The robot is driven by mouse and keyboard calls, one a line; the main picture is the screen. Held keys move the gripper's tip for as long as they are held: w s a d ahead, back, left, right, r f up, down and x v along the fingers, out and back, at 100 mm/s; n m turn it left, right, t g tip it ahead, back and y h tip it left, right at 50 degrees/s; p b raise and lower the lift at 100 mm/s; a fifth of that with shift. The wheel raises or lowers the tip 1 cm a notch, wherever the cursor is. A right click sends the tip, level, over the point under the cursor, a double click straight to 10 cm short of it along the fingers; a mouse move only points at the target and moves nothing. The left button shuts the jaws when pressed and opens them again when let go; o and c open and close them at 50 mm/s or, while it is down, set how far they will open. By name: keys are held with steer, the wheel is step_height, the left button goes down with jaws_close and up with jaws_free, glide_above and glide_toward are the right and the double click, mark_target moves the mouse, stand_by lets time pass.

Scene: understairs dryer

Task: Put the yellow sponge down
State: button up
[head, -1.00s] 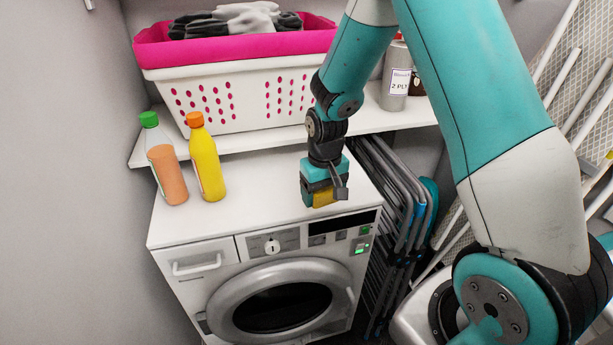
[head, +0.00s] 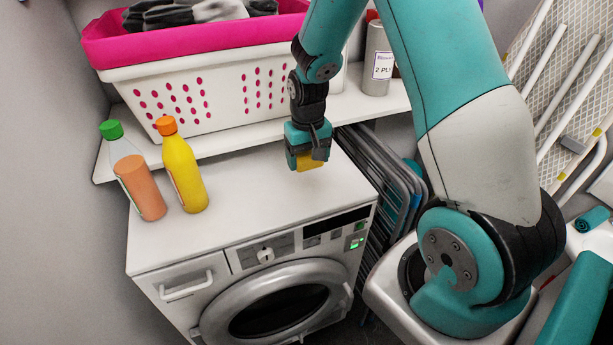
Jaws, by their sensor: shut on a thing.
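The yellow sponge (head: 309,162) shows as a small yellow block between the fingers of my gripper (head: 308,160). My gripper is shut on it and points down over the right part of the white dryer top (head: 255,205). Most of the sponge is hidden by the fingers. I cannot tell whether its underside touches the dryer top or hangs just above it.
An orange-capped yellow bottle (head: 184,170) and a green-capped bottle (head: 138,178) stand at the dryer's left. A shelf (head: 235,137) behind holds a white basket (head: 205,95) and a grey can (head: 377,65). Folded racks (head: 385,175) stand at the right. The middle of the top is clear.

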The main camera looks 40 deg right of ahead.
mark_target(307, 186)
steer(key=shift+f, duration=3.35)
steer(key=shift+f, duration=0.1)
steer(key=o, duration=1)
steer(key=shift+c, duration=0.2)
step_height(307, 186, up, 12)
steer(key=shift+f+b, duration=0.2)
steer(key=shift+b, duration=0.3)
steer(key=a+r, duration=0.2)
steer(key=shift+s+a+r+n, duration=0.25)
steer(key=shift+s+a+n, duration=0.1)
steer(key=shift+n, duration=0.05)
steer(key=s+a+r+n+y, duration=0.2)
steer(key=s+a+r+n, duration=0.2)
steer(key=s+a, duration=0.6)
steer(key=s+a+r+n+y, duration=0.2)
steer(key=s+a+r+n, duration=0.3)
steer(key=s+a, duration=0.5)
step_height(307, 186, up, 3)
steer(key=shift+s+f, duration=0.15)
steer(key=shift+s, duration=0.55)
